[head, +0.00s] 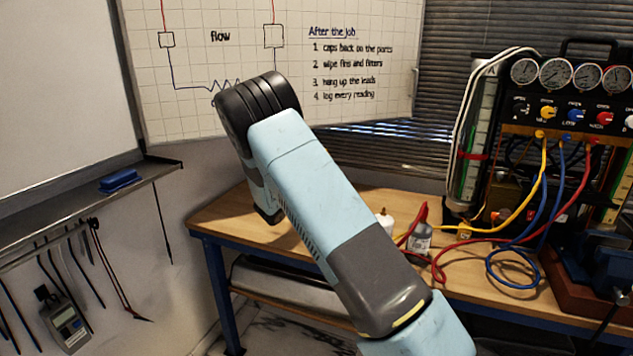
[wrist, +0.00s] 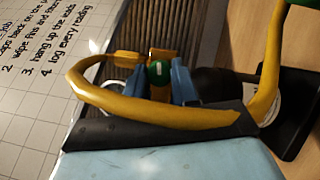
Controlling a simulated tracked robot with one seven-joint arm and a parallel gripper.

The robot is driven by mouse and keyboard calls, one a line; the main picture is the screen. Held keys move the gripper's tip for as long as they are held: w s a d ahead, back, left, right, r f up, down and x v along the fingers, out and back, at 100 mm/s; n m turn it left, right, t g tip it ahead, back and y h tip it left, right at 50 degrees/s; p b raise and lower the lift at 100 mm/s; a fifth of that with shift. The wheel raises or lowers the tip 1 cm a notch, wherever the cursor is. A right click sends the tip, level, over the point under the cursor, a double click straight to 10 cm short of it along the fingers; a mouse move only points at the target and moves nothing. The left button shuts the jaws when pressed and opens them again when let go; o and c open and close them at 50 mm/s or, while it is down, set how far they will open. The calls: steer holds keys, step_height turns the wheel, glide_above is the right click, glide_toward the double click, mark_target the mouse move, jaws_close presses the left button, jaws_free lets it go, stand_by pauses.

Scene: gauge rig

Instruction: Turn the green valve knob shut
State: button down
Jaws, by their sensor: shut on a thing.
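The green valve knob (wrist: 155,70) shows small and round near the middle of the wrist view. My gripper (wrist: 160,82) has its blue fingers on both sides of the knob and is shut on it. In the head view my light blue arm reaches up and left in front of the workbench. My gripper and the green knob cannot be made out there.
A gauge panel (head: 570,108) with several dials and coloured knobs stands at the right of the workbench (head: 230,215). Yellow, blue and red hoses (head: 510,262) trail over the bench. A small bottle (head: 420,238) stands beside my arm. A whiteboard (head: 345,25) is behind.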

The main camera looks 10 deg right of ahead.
steer(key=shift+f+m+g+y, duration=0.15)
steer(key=shift+m+g+y, duration=0.15)
steer(key=shift+m, duration=0.5)
steer(key=shift+s, duration=0.1)
steer(key=c, duration=1.1)
jaws_free()
steer(key=shift+o, duration=1.3)
steer(key=v, duration=1.3)
steer(key=shift+a, duration=0.3)
steer(key=shift+s, duration=0.1)
